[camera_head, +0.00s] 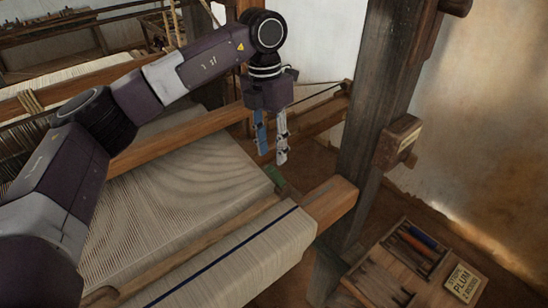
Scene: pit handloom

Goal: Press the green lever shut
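The green lever (276,178) shows as a small dark green piece at the right edge of the woven cloth, near the end of the front wooden beam. It is small in the picture, and its exact angle is hard to tell. My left gripper (273,155) points down just above the lever in the picture. Its blue finger and its pale finger stand apart with a gap between them, and nothing shows in the gap. I cannot tell whether it touches the lever. My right gripper is not in view.
The striped cloth (185,185) and the cloth roll (245,258) fill the lower left. A thick dark wooden post (375,110) rises just right of the lever. A wooden tool box (430,242) with a labelled plate (463,283) stands at lower right.

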